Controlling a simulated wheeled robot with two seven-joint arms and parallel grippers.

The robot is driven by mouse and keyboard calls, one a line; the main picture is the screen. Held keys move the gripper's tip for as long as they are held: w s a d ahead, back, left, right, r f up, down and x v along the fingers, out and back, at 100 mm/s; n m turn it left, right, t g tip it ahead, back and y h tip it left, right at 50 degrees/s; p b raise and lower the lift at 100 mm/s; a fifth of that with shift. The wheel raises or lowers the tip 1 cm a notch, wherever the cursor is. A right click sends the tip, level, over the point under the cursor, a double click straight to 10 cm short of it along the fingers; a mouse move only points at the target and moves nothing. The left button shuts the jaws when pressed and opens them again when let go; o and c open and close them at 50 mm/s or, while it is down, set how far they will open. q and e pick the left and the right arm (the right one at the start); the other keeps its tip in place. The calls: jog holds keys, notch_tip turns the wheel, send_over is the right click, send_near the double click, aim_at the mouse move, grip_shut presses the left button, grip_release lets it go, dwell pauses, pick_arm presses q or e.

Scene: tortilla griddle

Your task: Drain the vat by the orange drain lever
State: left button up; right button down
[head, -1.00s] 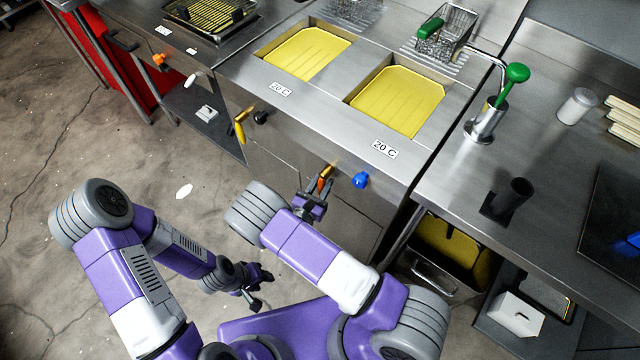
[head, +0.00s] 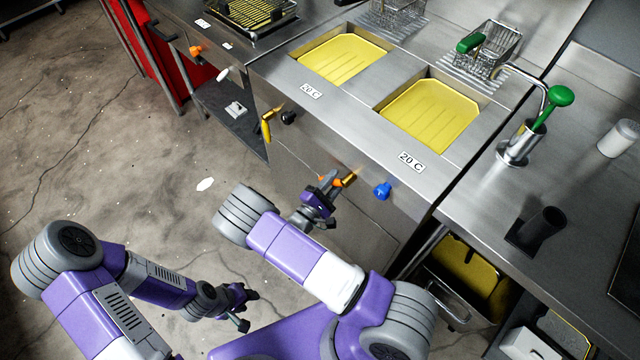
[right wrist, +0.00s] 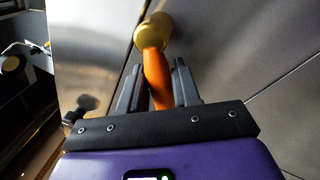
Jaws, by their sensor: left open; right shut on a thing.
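The orange drain lever (head: 337,182) is on a brass fitting (head: 350,177) at the front of the fryer cabinet, below the right vat (head: 432,115). That vat holds yellow oil. My right gripper (head: 329,184) is shut on the lever, which points left from the fitting in the head view. In the right wrist view the orange lever (right wrist: 158,82) lies between both fingers, with the brass fitting (right wrist: 153,31) beyond them. My left gripper (head: 247,309) is open and empty, low over the floor. The spout's outlet and any flow are hidden.
A blue knob (head: 382,190) is just right of the lever. A yellow lever (head: 267,127) and black knob (head: 289,117) are on the left vat's front. A metal container with yellow contents (head: 465,270) stands under the right counter.

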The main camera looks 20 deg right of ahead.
jog(key=shift+w+a+r+m+h, duration=0.1)
jog(key=shift+r+m+h, duration=0.05)
jog(key=shift+m, duration=0.4)
jog(key=shift+w+r+m+h, duration=0.1)
jog(key=shift+r+m+h, duration=0.05)
jog(key=shift+m, duration=0.4)
jog(key=shift+w+r+m+g+h, duration=0.15)
jog(key=shift+r+m+g, duration=0.2)
jog(key=shift+m, duration=0.65)
jog(key=shift+w+r+m+g+h, duration=0.15)
jog(key=shift+r+m+g, duration=0.15)
jog(key=shift+m, duration=0.7)
jog(key=shift+s, duration=0.1)
jog(key=c, duration=0.9)
grip_release()
jog(key=shift+c, duration=0.2)
jog(key=shift+a, duration=0.1)
jog(key=v, duration=0.7)
jog(key=shift+a+p, duration=0.25)
jog(key=shift+p, duration=0.1)
